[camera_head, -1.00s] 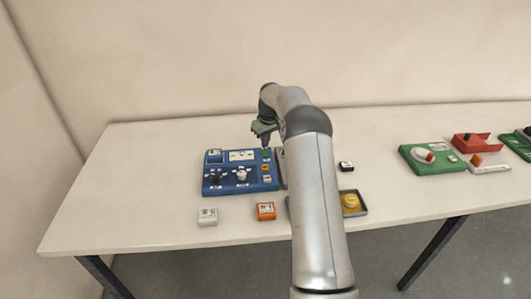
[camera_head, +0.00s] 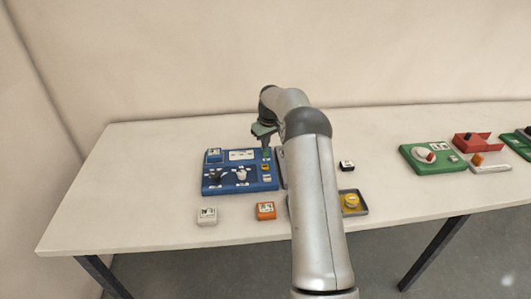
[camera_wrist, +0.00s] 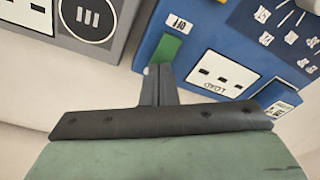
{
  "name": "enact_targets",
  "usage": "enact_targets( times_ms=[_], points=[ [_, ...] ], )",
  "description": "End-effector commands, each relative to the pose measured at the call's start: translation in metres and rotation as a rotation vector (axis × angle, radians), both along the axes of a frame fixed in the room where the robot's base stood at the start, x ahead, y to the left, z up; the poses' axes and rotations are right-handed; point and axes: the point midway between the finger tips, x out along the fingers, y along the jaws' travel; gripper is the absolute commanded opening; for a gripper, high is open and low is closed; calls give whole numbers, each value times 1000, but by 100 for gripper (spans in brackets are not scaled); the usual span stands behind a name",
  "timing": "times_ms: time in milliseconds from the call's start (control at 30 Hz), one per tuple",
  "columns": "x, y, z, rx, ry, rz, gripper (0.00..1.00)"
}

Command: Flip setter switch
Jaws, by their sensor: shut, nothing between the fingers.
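The blue control panel (camera_head: 250,186) lies on the table left of my arm, and it fills the upper right of the wrist view (camera_wrist: 150,42). A green switch (camera_wrist: 166,49) sits in the panel near a white label that seems to read OFF upside down. I cannot tell for sure that it is the setter switch. My gripper (camera_wrist: 158,70) is shut and empty, with its fingertips at the near end of the green switch; I cannot tell whether they touch it. In the head view my gripper (camera_head: 266,143) is over the panel's upper right corner.
A white plate marked LOAD (camera_wrist: 222,74) is beside the switch. A grey unit (camera_wrist: 118,50) stands left of the panel in the wrist view. White (camera_head: 207,216) and orange (camera_head: 265,211) blocks lie in front of the panel. A green device (camera_head: 430,158) is far right.

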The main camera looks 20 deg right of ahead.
Motion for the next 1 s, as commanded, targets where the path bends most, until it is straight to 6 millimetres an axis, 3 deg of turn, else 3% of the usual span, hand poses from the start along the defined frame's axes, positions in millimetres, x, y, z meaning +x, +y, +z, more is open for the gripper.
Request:
enact_targets(
  times_ms=[467,1000],
  points=[
    [0,0,-3,0,1,0,0],
    [0,0,39,-1,-1,0,0]
  ],
)
